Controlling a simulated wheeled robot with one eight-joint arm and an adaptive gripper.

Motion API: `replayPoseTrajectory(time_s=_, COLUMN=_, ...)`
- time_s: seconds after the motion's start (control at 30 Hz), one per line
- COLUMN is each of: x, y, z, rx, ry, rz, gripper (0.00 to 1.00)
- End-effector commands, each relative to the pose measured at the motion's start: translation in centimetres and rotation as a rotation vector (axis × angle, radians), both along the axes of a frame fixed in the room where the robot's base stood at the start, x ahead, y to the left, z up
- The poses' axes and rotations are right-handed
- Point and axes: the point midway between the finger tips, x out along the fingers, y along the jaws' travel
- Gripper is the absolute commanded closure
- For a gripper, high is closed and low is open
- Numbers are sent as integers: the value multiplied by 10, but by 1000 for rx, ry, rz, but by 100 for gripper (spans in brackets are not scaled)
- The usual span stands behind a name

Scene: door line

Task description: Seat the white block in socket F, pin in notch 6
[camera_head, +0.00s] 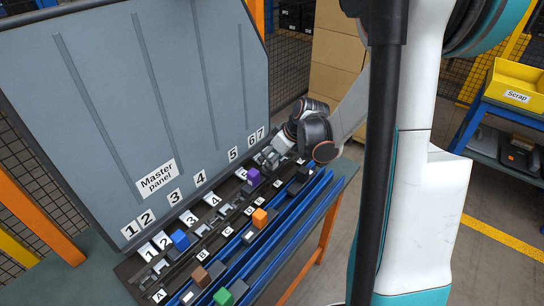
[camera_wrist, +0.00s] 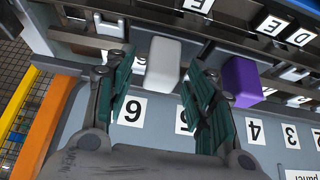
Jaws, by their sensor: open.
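The white block (camera_wrist: 163,65) stands at the fixture row in the wrist view, left of the purple block (camera_wrist: 242,82) and near the panel labels 6 and 5. My gripper (camera_wrist: 158,60) is open, with one finger on each side of the white block. A gap shows on the left, and the right finger is very near it. The label F (camera_wrist: 198,5) is at the top edge. The block's pin and underside are hidden, so I cannot tell how it sits. In the head view my gripper (camera_head: 268,158) is at the far end of the row, and the white block is not clear there.
The purple block (camera_head: 253,177) stands close beside my gripper. A blue block (camera_head: 180,240) is farther down the row. Orange (camera_head: 260,217), brown (camera_head: 200,277) and green (camera_head: 223,297) blocks are nearer the front. The grey master panel (camera_head: 150,110) rises behind. A yellow scrap bin (camera_head: 510,97) stands right.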

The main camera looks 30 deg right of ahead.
Motion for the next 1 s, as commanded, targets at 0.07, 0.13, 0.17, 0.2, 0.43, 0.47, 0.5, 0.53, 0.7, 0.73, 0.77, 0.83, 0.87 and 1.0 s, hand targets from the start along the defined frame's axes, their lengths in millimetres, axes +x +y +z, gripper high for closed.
replayPoseTrajectory(time_s=0.07, x=-1, y=0, z=2, rx=0, ry=0, rz=0, gripper=50)
replayPoseTrajectory(time_s=0.13, x=-3, y=-1, z=6, rx=0, ry=0, rz=-1, gripper=50)
replayPoseTrajectory(time_s=0.17, x=-4, y=-2, z=8, rx=0, ry=0, rz=-1, gripper=50)
replayPoseTrajectory(time_s=0.2, x=-6, y=-2, z=12, rx=0, ry=0, rz=-1, gripper=50)
replayPoseTrajectory(time_s=0.43, x=-24, y=-9, z=44, rx=0, ry=0, rz=-2, gripper=50)
replayPoseTrajectory(time_s=0.47, x=-27, y=-9, z=48, rx=1, ry=1, rz=-2, gripper=50)
replayPoseTrajectory(time_s=0.5, x=-30, y=-11, z=54, rx=1, ry=1, rz=-2, gripper=50)
replayPoseTrajectory(time_s=0.53, x=-32, y=-12, z=59, rx=0, ry=1, rz=-1, gripper=50)
replayPoseTrajectory(time_s=0.7, x=-45, y=-16, z=82, rx=0, ry=0, rz=-2, gripper=50)
replayPoseTrajectory(time_s=0.73, x=-46, y=-17, z=85, rx=0, ry=0, rz=-2, gripper=50)
replayPoseTrajectory(time_s=0.77, x=-48, y=-18, z=88, rx=0, ry=0, rz=-1, gripper=50)
replayPoseTrajectory(time_s=0.83, x=-51, y=-19, z=95, rx=0, ry=0, rz=-1, gripper=50)
replayPoseTrajectory(time_s=0.87, x=-52, y=-19, z=97, rx=0, ry=-1, rz=-1, gripper=50)
replayPoseTrajectory(time_s=1.0, x=-56, y=-20, z=103, rx=1, ry=-1, rz=-1, gripper=50)
